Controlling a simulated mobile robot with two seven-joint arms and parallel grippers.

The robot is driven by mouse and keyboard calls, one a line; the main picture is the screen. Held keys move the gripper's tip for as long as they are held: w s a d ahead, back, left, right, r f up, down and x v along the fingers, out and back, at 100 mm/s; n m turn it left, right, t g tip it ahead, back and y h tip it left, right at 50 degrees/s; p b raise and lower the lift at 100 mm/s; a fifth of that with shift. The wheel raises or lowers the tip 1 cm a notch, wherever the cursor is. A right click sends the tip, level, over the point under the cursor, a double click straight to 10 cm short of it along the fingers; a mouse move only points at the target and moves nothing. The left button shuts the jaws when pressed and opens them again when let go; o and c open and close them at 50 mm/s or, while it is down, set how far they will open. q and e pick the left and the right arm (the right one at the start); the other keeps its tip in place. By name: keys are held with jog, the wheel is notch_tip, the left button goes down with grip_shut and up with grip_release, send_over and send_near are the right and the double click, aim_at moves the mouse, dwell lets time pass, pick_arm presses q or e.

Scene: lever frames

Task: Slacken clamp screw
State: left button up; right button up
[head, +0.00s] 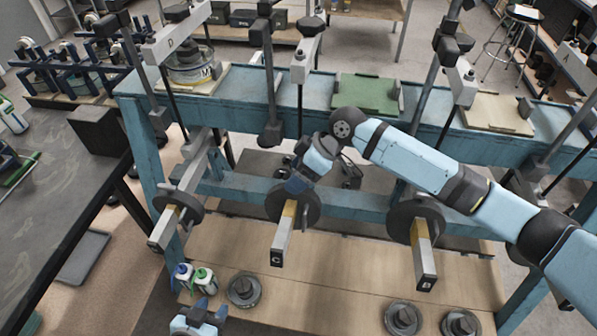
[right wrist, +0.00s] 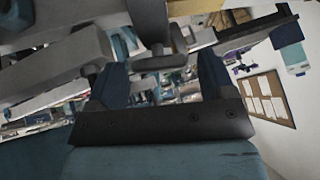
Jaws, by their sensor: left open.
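My right gripper (head: 297,186) reaches in from the right and points down at the dark round weight (head: 308,213) on lever C (head: 281,245). In the right wrist view its two blue fingers (right wrist: 162,66) stand apart. A dark T-shaped piece (right wrist: 160,62), which looks like a clamp screw with a crossbar, lies between or just beyond the fingertips, with a gap on each side. Whether it touches a finger is unclear. My left gripper (head: 202,314) is open and empty at the bottom edge, low and away from the levers.
Lever D (head: 162,233) and lever B (head: 426,265) carry similar weights on either side. A blue frame (head: 235,97) with upright posts runs behind. Bottles (head: 204,279) and loose round weights (head: 243,290) sit on the wooden shelf (head: 320,290). A dark table (head: 50,190) stands at left.

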jog(key=shift+d+r, duration=0.1)
jog(key=shift+d+r, duration=0.2)
jog(key=b+v, duration=0.2)
jog(key=v, duration=0.9)
jog(key=shift+r, duration=0.1)
